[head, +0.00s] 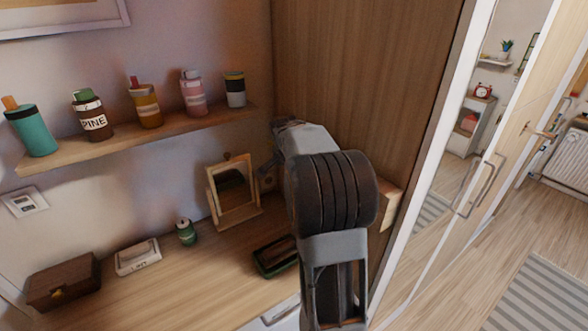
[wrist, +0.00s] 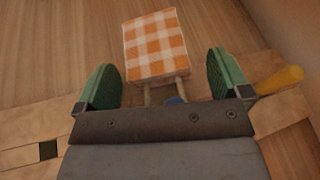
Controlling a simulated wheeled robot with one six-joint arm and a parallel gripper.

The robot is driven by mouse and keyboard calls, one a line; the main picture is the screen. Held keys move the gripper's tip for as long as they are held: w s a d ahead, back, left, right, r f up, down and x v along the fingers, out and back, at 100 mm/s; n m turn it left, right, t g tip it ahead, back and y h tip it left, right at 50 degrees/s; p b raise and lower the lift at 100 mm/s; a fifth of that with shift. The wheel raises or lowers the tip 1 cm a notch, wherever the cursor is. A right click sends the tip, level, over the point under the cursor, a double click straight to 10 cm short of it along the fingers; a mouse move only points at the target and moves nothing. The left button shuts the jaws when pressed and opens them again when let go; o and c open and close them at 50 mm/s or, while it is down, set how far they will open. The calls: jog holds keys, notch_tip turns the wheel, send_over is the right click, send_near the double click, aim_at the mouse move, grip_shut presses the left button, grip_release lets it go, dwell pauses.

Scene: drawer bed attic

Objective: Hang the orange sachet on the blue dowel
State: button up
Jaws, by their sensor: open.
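The orange-and-white checked sachet (wrist: 155,45) shows in the wrist view, with two pale cord strands running down from its lower edge. The blue dowel (wrist: 175,100) shows only as a small blue patch between the cord strands, just above my gripper's dark edge. The cord appears to pass around it, but the contact is hidden. My gripper (wrist: 162,72) is open, with one green finger on each side of the cord and sachet's lower end, apart from both. In the head view my arm hides the sachet, dowel and fingers.
A yellow dowel (wrist: 282,80) sticks out close to the right finger, on a pale wooden rail (wrist: 270,108). In the head view, a shelf (head: 70,152) holds several bottles. A small mirror (head: 232,190) and dark tray (head: 275,257) stand on the desk beside my arm.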

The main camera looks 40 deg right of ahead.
jog(key=b+v, duration=0.2)
jog(key=v, duration=1.2)
jog(key=s+a+f+n+y, duration=0.2)
jog(key=s+a+f+n, duration=0.5)
jog(key=a, duration=0.3)
jog(key=s+a+f+n+t+y, duration=0.1)
jog(key=s+a+f+n+y, duration=0.1)
jog(key=s+a+f+n, duration=0.5)
jog(key=shift+s+a+f+n+t, duration=0.35)
jog(key=shift+s+a+n, duration=0.95)
jog(key=shift+a, duration=0.7)
jog(key=shift+s, duration=0.15)
